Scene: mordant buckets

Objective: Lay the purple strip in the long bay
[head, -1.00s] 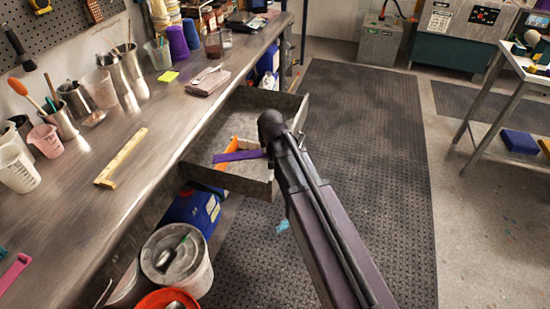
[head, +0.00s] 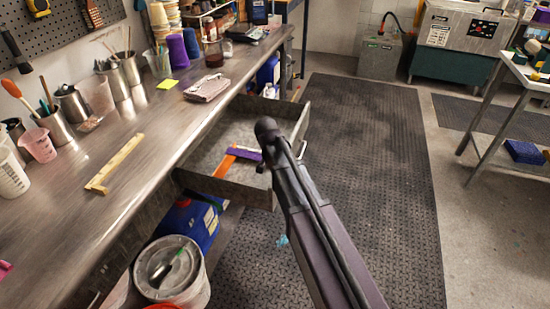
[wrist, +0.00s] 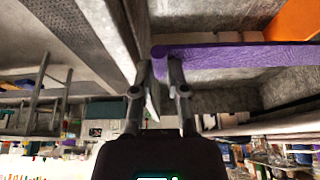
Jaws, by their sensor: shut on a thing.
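The purple strip (head: 246,154) is in the open grey drawer (head: 262,190), next to an orange piece (head: 224,166). In the wrist view the strip (wrist: 235,57) runs to the right from my gripper (wrist: 160,68), and the orange piece (wrist: 295,20) is at the upper right. My gripper is shut on the near end of the purple strip, close beside a grey wall (wrist: 112,28). In the head view my arm mostly hides the gripper. I cannot tell which bay is the long one, or whether the strip touches the drawer floor.
The steel workbench (head: 120,205) stands over the drawer at left, with cups and a yellow bar (head: 115,163) on it. A lidded bucket (head: 172,272) and a blue canister (head: 192,222) stand below. The floor mat (head: 370,160) at right is clear.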

